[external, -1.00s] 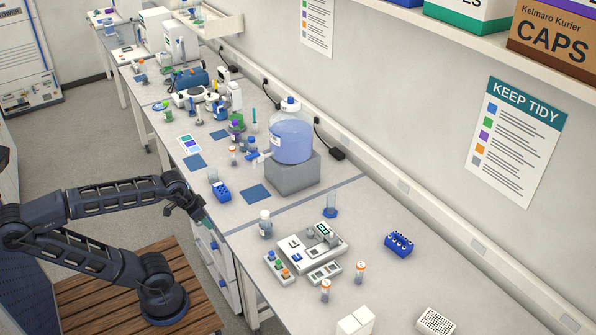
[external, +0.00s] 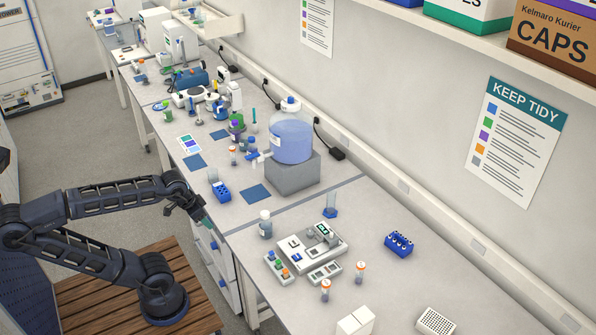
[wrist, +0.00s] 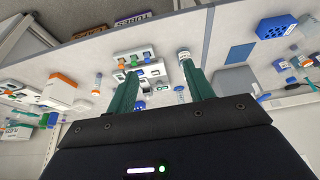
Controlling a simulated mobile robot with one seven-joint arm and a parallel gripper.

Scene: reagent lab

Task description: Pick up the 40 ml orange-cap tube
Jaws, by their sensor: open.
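Two orange-cap tubes stand on the near bench right of the white instrument: one nearer the front (external: 325,291), one further back (external: 360,273). Another small orange-cap tube (external: 233,155) stands further along the bench. Their volume marks are too small to read, so I cannot tell which is 40 ml. My gripper (external: 207,223) is off the bench's front edge, left of and well apart from these tubes. In the wrist view my gripper (wrist: 158,66) has its two green fingers spread, with nothing held between them.
A white instrument (external: 312,243) and a tray of coloured caps (external: 279,268) stand near the front edge. A white-capped bottle (external: 265,226) is beside them. Blue racks (external: 398,244) (external: 221,192) and a large blue carboy (external: 291,138) on a grey block stand around. The bench's right side has free room.

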